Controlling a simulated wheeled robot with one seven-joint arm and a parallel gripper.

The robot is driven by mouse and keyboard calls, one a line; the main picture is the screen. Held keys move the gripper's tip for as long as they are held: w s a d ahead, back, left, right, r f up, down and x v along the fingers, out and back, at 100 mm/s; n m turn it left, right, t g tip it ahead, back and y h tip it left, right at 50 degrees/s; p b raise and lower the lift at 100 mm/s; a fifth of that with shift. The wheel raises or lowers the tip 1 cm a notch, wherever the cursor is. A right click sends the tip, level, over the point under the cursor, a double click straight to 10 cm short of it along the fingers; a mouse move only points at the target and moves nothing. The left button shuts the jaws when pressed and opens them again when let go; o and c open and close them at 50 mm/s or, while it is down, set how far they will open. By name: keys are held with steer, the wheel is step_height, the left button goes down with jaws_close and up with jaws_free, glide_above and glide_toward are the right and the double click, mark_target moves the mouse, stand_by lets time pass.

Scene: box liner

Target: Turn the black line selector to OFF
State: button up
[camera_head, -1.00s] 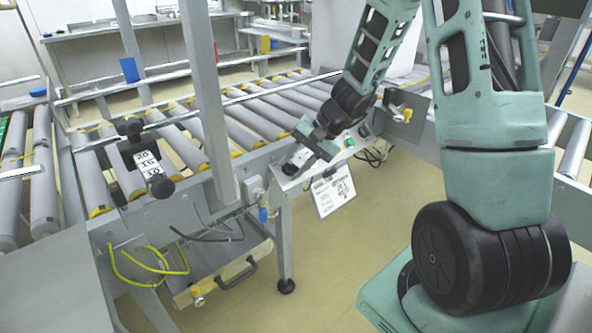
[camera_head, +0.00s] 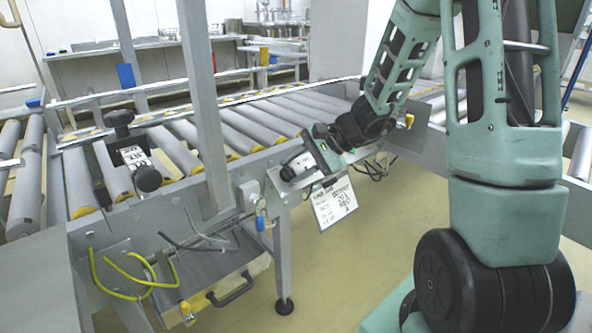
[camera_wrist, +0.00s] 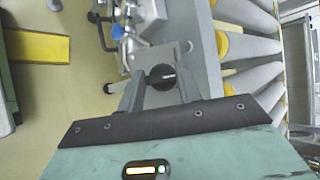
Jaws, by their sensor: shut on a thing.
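The black line selector (camera_wrist: 162,77) is a round knob with a pale pointer mark, on a grey metal plate in the wrist view. The mark lies roughly level, toward the right of that picture. My gripper (camera_wrist: 162,84) has one finger on each side of the knob and is shut on it. In the head view my gripper (camera_head: 296,168) is at the sloped control panel (camera_head: 277,182) on the conveyor's side. There the knob is mostly hidden by the gripper. The OFF marking cannot be read in either view.
A white printed card (camera_head: 334,203) hangs below the panel. A roller conveyor (camera_head: 240,125) runs behind it. A steel post (camera_head: 205,105) and a blue-handled valve (camera_head: 260,222) stand to the left.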

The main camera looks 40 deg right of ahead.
steer(key=o, duration=1)
